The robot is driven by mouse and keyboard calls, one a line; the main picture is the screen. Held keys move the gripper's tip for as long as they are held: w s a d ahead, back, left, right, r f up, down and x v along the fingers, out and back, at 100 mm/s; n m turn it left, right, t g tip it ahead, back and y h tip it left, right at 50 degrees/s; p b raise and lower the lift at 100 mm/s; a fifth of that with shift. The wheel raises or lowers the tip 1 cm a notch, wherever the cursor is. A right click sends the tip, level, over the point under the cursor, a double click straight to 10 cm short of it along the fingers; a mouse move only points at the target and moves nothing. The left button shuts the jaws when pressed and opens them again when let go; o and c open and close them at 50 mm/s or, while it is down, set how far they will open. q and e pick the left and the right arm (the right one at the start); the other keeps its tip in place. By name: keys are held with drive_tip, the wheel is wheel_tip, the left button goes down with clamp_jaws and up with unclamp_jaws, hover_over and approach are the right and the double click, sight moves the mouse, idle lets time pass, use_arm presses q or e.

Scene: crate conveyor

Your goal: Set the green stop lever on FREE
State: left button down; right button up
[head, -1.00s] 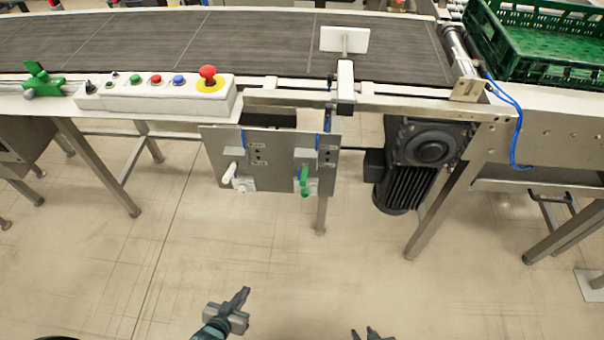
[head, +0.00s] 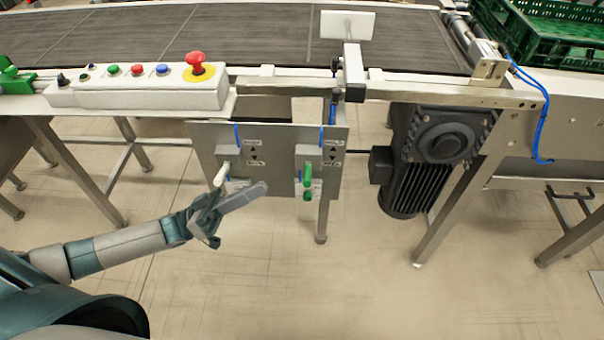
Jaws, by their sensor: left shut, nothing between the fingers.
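The green stop lever (head: 307,173) is on the right part of a grey metal plate (head: 278,180) below the conveyor edge. Small labels stand beside it, too small to read. A white lever (head: 222,174) is on the left part of the same plate. My left gripper (head: 262,188) is shut and empty, in front of the plate between the two levers, pointing right. Its tip is left of the green lever and looks apart from it. It covers part of the plate's lower edge. My right gripper is not in view.
A control box (head: 140,88) with several buttons and a red mushroom button (head: 195,64) stands at left above the plate. A dark motor (head: 437,150) hangs to the right. A green crate (head: 560,35) is at upper right. The floor below is free.

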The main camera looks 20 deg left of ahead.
sight(308, 174)
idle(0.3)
